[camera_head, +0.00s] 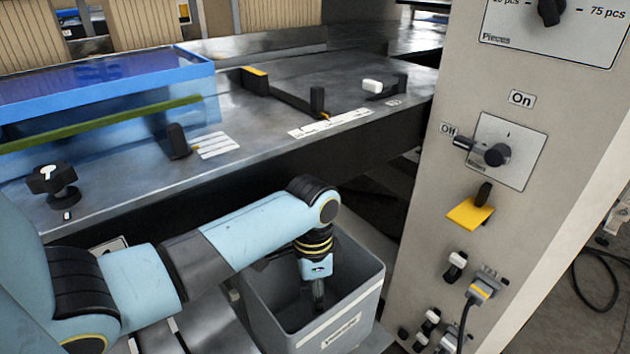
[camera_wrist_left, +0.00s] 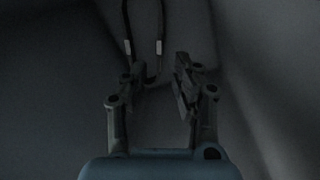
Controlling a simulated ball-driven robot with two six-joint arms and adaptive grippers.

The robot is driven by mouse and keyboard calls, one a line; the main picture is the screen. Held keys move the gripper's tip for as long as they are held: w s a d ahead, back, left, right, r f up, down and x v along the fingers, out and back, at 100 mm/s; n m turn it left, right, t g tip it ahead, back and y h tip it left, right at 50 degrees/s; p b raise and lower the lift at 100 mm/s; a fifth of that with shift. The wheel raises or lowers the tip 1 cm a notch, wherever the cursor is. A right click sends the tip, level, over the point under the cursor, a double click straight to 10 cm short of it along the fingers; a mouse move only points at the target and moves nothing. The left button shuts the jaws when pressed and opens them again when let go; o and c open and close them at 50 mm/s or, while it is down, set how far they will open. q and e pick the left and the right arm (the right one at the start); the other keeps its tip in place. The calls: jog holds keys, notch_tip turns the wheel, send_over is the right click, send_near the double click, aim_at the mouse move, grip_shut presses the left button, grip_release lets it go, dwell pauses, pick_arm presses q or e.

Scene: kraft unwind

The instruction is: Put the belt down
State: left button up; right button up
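My left arm reaches down into a grey bin (camera_head: 362,300) in the head view, and the left gripper (camera_head: 318,293) is inside it, below the rim. In the left wrist view the gripper (camera_wrist_left: 158,82) has its two fingers apart. A thin dark loop with two pale marks, which looks like the belt (camera_wrist_left: 161,30), lies in the dim bin beyond the fingertips. Its near curved end is close to the left-hand finger; I cannot tell whether they touch. The belt cannot be made out in the head view. My right gripper is in neither view.
A metal bench (camera_head: 270,125) with a blue transparent box (camera_head: 110,85) and black knobs stands behind the bin. A grey control panel (camera_head: 430,215) with switches, a yellow tag (camera_head: 470,214) and plugged cables rises close to the bin's right side.

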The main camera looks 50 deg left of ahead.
pick_arm(q)
jog(key=shift+a+r, duration=0.15)
jog(key=shift+r, duration=1.55)
